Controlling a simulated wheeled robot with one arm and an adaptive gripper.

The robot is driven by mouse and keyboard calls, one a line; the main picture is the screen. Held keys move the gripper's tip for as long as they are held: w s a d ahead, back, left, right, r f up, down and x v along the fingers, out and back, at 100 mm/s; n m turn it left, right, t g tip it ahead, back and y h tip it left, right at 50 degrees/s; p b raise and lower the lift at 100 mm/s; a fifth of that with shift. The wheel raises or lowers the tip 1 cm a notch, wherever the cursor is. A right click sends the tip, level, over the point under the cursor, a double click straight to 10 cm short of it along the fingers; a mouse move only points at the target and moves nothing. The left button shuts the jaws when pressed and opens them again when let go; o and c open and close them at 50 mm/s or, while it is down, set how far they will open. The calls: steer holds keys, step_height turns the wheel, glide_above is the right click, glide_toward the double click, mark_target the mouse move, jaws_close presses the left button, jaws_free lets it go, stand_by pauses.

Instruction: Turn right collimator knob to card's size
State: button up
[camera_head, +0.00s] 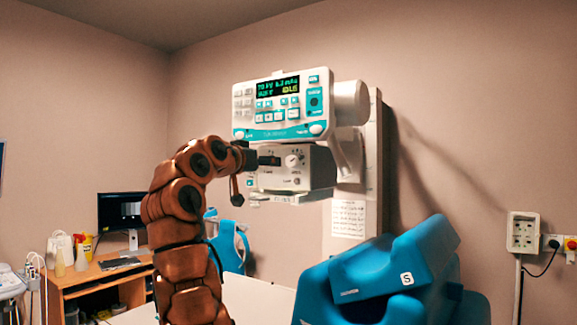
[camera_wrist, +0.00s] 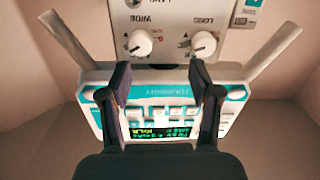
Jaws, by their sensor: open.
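The collimator box (camera_head: 312,168) hangs under the control panel. Its right knob (camera_head: 291,161) is white and shows clear of my gripper (camera_head: 250,159). In the wrist view, which is upside down, two white knobs with pointer marks (camera_wrist: 138,43) (camera_wrist: 203,43) sit side by side, the left one by "WIDE" and the right one by "LONG". My gripper (camera_wrist: 160,75) is open and empty, its fingertips short of both knobs. A printed sheet (camera_head: 348,219) hangs below on the column; its text is too small to read, and I cannot tell if it is the card.
The control panel (camera_head: 283,105) with a lit display is just above the collimator. Blue padded supports (camera_head: 395,265) stand at the lower right. A desk (camera_head: 100,272) with a monitor (camera_head: 119,211) is at the left. Wall sockets (camera_head: 524,233) are at the far right.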

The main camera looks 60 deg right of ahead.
mark_target(290, 162)
steer(key=shift+m+g, duration=0.5)
steer(key=shift+m, duration=0.2)
steer(key=d+p, duration=0.1)
steer(key=d, duration=0.2)
steer(key=s+d+p, duration=0.1)
steer(key=d, duration=0.1)
steer(key=s+d+p, duration=0.1)
steer(key=d, duration=0.2)
steer(key=shift+s+d+r, duration=0.1)
steer(key=shift+d, duration=0.25)
steer(key=c, duration=1.1)
